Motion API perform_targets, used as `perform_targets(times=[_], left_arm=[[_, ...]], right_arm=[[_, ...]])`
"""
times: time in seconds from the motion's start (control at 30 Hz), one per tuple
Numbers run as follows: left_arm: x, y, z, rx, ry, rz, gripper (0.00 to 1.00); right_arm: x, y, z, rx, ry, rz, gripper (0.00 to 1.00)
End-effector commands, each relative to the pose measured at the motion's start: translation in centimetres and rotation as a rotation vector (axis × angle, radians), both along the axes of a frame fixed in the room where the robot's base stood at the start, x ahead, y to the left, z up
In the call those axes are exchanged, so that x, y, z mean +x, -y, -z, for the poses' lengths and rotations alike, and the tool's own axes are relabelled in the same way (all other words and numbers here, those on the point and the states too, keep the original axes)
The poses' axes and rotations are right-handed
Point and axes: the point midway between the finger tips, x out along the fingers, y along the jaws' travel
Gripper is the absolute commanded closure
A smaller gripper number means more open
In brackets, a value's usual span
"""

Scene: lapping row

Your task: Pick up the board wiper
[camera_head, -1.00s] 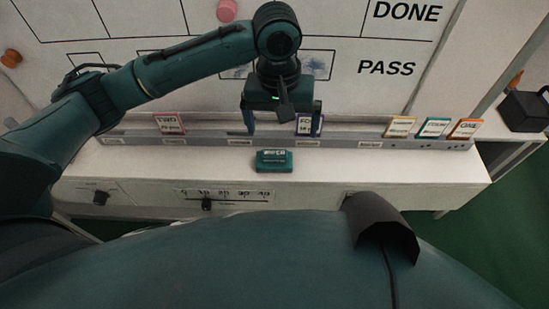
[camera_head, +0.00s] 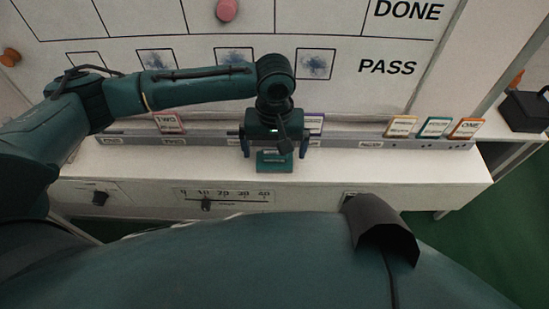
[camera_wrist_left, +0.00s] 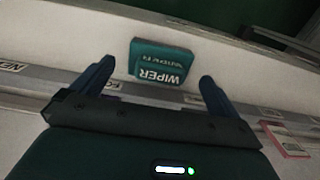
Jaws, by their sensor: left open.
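The board wiper (camera_head: 274,164) is a small teal block lying on the white ledge below the board. In the left wrist view the wiper (camera_wrist_left: 161,60) shows the word WIPER and lies ahead of and between the fingers. My left gripper (camera_head: 274,152) is open above the wiper, its fingers on either side in the head view and its body hiding the wiper's far part. In the left wrist view the open gripper (camera_wrist_left: 156,88) has nothing between its fingertips that I can see held. My right gripper is not in view.
A grey labelled rail (camera_head: 345,143) runs along the back of the ledge, holding upright cards such as the TWO card (camera_head: 168,124) and ONE card (camera_head: 467,129). The whiteboard (camera_head: 350,95) rises behind. The ledge is clear on both sides of the wiper.

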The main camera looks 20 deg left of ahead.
Motion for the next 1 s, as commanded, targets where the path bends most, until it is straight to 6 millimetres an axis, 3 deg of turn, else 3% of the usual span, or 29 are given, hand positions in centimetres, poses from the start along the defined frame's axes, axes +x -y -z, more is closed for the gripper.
perform_targets(times=[0.17,0.43,1.0], left_arm=[[0.0,0.0,2.0,0.0,0.0,0.0,0.0],[0.0,0.0,2.2,0.0,0.001,0.001,0.01],[0.0,0.0,2.2,-0.001,0.001,0.001,0.46]], right_arm=[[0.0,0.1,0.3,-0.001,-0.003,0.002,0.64],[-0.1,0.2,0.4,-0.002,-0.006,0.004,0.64],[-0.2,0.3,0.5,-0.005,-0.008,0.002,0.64]])
